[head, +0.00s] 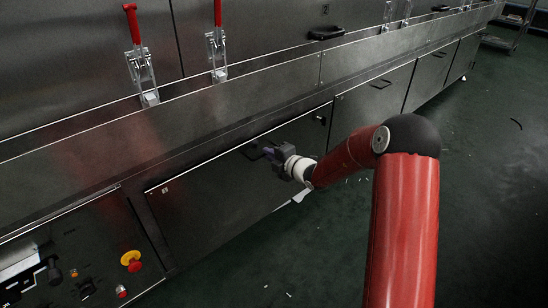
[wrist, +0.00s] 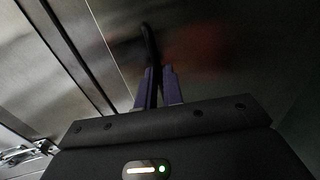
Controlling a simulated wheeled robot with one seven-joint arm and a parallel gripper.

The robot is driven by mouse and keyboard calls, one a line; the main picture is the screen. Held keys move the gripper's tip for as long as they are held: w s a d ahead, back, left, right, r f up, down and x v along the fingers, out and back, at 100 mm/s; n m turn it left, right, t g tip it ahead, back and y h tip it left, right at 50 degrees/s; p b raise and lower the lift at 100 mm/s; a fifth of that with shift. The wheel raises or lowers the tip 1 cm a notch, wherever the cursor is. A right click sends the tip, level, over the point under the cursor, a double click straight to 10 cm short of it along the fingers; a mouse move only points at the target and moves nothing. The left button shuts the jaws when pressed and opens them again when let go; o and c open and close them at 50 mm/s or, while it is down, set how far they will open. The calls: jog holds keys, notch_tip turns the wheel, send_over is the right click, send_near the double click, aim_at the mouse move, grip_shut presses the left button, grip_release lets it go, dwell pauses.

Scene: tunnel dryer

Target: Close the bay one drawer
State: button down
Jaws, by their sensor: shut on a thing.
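The bay one drawer (head: 215,200) is a wide dark steel front low in the machine, with a small pale label at its upper left. The fingers and wrist partly hide the handle in the head view.
A control panel with a red and yellow stop button (head: 131,261) stands left of the drawer. More handled fronts (head: 375,95) run off to the right. Red-handled clamps (head: 141,68) sit above. The green floor (head: 490,190) is mostly clear on the right.

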jog(key=shift+x, duration=0.9)
jog(key=shift+w+a+r, duration=0.15)
jog(key=shift+w+r, duration=0.05)
jog(key=shift+r, duration=0.1)
jog(key=c, duration=1.5)
grip_release()
jog(key=shift+a, duration=0.1)
jog(key=shift+c, duration=0.2)
jog(key=shift+f, duration=0.1)
jog(key=v, duration=0.7)
jog(key=shift+s+d, duration=0.25)
jog(key=shift+d, duration=0.05)
